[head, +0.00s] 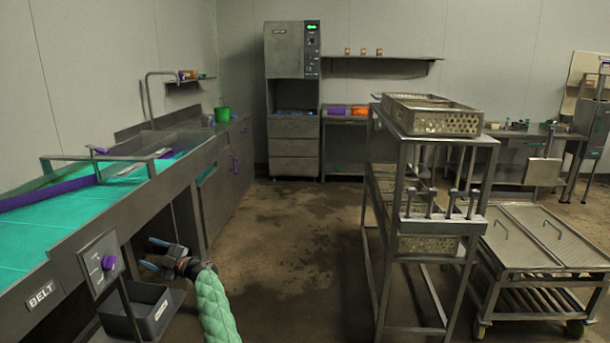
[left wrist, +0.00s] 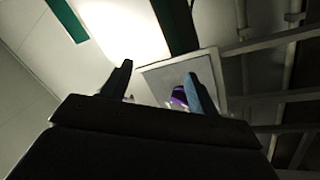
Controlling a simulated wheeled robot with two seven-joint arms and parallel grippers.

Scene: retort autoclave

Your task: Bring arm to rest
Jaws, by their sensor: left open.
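My left arm, in a green quilted sleeve, comes in at the bottom of the head view. Its gripper (head: 150,255) is open with nothing between the fingers. It is beside the belt control panel (head: 101,262) and above a dark grey bin (head: 150,312). In the left wrist view the two blue-grey fingers of the left gripper (left wrist: 158,88) stand apart. The panel's purple knob (left wrist: 180,97) shows just behind the right finger there. I cannot tell whether the fingers touch the panel. My right gripper is in neither view.
A conveyor with a green belt (head: 70,222) runs along the left. A steel rack (head: 402,170) with perforated trays (head: 440,120) stands right of centre, beside a low wheeled cart (head: 520,262). A steel cabinet (head: 292,95) is at the back. The wet-stained middle floor (head: 290,235) is clear.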

